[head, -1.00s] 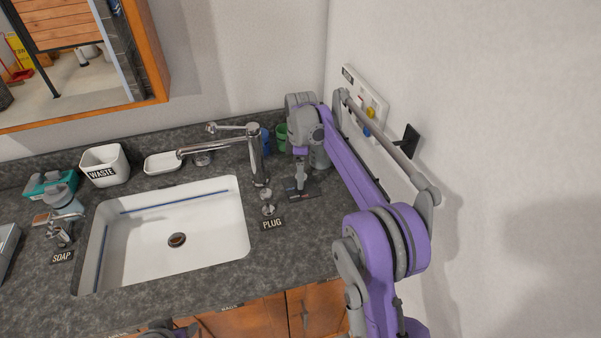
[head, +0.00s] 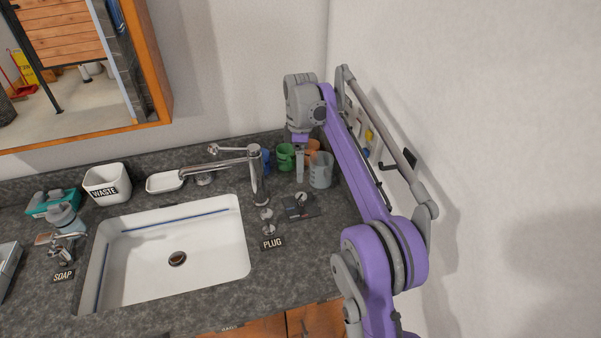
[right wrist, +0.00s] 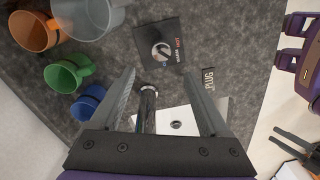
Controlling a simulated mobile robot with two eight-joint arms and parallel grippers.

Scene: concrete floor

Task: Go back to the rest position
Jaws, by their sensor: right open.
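My right gripper (head: 299,178) is above the back right of the counter, pointing down, just behind a small knob on a dark plate (head: 315,207). In the right wrist view its two fingers (right wrist: 176,88) are spread apart with nothing held between them. The knob plate (right wrist: 172,35) lies beyond the fingertips, clear of them. My purple right arm reaches along the right wall. Purple and dark parts, apparently mine, show at the right edge of the wrist view.
A chrome tap (head: 257,175) stands left of the gripper, behind the white sink (head: 140,275). Green (head: 285,157), orange (head: 312,148), blue and grey (head: 321,172) cups stand close by. The right wall with a switch panel is close to my arm. The counter's front right is clear.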

